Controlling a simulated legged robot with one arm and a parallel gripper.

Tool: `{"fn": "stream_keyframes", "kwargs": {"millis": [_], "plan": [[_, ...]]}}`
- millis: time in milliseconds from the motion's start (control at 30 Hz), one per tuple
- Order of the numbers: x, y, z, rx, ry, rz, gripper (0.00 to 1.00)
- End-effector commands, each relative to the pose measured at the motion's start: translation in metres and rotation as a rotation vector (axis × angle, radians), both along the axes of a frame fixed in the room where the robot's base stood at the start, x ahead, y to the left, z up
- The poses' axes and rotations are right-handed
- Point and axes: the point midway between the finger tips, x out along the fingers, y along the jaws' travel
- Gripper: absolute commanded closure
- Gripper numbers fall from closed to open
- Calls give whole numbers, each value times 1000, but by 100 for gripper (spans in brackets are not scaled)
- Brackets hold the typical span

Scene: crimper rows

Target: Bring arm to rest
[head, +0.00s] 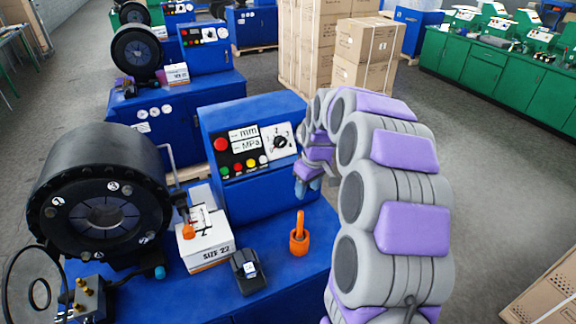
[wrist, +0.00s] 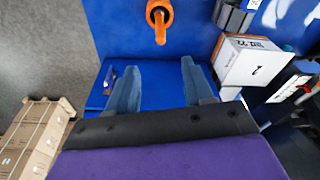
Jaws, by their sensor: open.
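My arm (head: 398,170), segmented grey with purple pads, rises on the right side of the head view and curls over toward the blue bench. My gripper (head: 308,187) hangs above the bench, in front of the control panel's right side. In the wrist view its two blue-grey fingers (wrist: 160,83) are spread apart with nothing between them.
On the bench are a white "SIZE 22" box (head: 206,248), a small black device (head: 248,270) and a large black crimper (head: 100,195). The control panel (head: 250,142) stands behind. Cardboard boxes (head: 335,45) and green cabinets (head: 495,75) are farther back.

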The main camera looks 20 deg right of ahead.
Motion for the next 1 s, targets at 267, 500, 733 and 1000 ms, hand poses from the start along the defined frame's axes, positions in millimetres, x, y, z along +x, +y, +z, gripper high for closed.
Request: {"fn": "stream_keyframes", "kwargs": {"millis": [267, 500, 733, 1000], "plan": [[-10, 13, 4, 6, 7, 2, 48], [-72, 76, 19, 25, 63, -12, 48], [-155, 125, 23, 22, 139, -55, 48], [-261, 159, 9, -7, 229, -142, 48]]}}
